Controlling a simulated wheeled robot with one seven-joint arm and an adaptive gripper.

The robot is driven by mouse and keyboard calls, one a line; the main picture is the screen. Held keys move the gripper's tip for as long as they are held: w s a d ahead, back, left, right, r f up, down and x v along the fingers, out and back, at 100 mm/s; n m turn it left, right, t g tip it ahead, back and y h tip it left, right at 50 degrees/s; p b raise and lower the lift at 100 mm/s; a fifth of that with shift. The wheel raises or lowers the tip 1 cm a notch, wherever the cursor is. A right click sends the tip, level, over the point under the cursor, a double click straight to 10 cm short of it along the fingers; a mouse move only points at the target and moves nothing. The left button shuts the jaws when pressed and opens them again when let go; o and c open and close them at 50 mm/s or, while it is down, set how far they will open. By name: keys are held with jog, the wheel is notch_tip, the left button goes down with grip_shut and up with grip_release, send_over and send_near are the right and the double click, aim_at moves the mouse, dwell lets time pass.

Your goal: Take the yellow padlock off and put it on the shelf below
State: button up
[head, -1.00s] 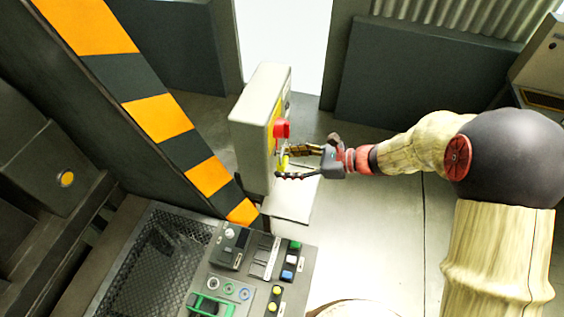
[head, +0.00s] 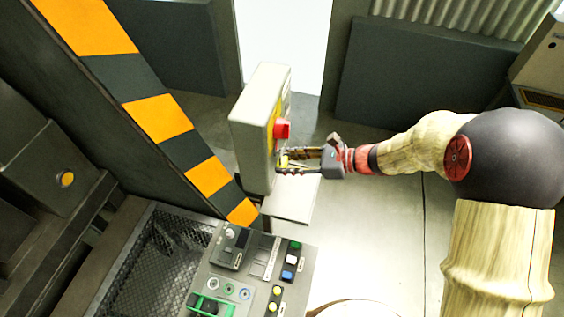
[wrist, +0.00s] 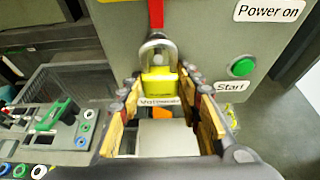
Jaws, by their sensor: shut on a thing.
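The yellow padlock (wrist: 160,88) is in the middle of the wrist view. Its silver shackle (wrist: 158,48) is up at the lower end of a red switch handle (head: 282,129) on the grey box (head: 252,125). My gripper (head: 281,163) is shut on the padlock body, with one finger on each side. In the head view the fingers hide most of the padlock. I cannot tell whether the shackle is clear of the handle. The pale shelf (head: 293,205) lies below the box; it also shows under the padlock in the wrist view (wrist: 168,138).
A control panel (head: 262,262) with buttons and a green-framed part stands below and left of the box. An orange-striped post (head: 160,118) is at left. The box carries a green Start button (wrist: 242,67) right of the padlock. Open floor lies right of the shelf.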

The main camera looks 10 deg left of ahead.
jog(key=shift+c, duration=0.4)
jog(key=shift+r, duration=0.6)
jog(key=s+d, duration=0.2)
jog(key=d, duration=1.6)
jog(key=shift+s+r, duration=0.15)
jog(key=shift+s, duration=0.1)
jog(key=s+d+p, duration=0.1)
jog(key=d+p, duration=0.1)
jog(key=d, duration=0.5)
dwell(1.0)
jog(key=shift+d, duration=0.15)
dwell(0.4)
